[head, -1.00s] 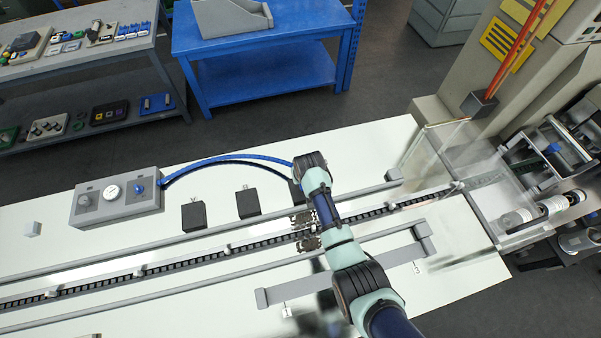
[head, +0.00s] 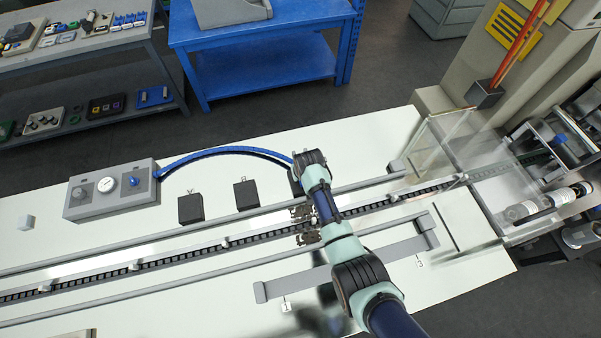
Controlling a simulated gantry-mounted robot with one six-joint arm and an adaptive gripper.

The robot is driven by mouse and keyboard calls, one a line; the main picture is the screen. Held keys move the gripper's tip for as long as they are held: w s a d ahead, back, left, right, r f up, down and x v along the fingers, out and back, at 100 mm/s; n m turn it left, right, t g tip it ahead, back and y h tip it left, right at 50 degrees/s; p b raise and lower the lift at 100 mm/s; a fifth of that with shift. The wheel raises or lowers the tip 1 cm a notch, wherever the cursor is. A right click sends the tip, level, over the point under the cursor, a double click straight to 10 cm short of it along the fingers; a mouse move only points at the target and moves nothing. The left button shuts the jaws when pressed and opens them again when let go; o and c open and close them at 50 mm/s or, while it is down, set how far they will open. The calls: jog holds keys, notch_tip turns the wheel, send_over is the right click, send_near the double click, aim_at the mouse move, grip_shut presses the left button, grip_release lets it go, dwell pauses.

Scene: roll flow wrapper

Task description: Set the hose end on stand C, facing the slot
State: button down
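A blue hose (head: 225,150) arcs from the grey control box (head: 78,212) to the left side of my wrist, just above the white table. Its free end is hidden at my wrist. My gripper is largely hidden under my own wrist, so its fingers and any hold on the hose cannot be made out. Two black block stands show, one at the left (head: 190,208) and one at the middle (head: 246,195). A dark shape (head: 294,182) shows beside my wrist, in line with them; I cannot tell whether it is a third stand or part of my gripper. No slot can be made out.
A chain conveyor (head: 190,256) between grey rails runs just in front of the stands and passes under my arm. A clear guard (head: 440,140) stands at the right. A grey bar (head: 385,255) lies in front. The table between box and guard is mostly clear behind the stands.

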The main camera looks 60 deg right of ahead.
jog(key=shift+f, duration=0.45)
dwell(0.3)
jog(key=c, duration=1)
grip_release()
jog(key=shift+o, duration=0.2)
jog(key=shift+r, duration=0.1)
jog(key=v, duration=1.2)
jog(key=shift+a, duration=0.1)
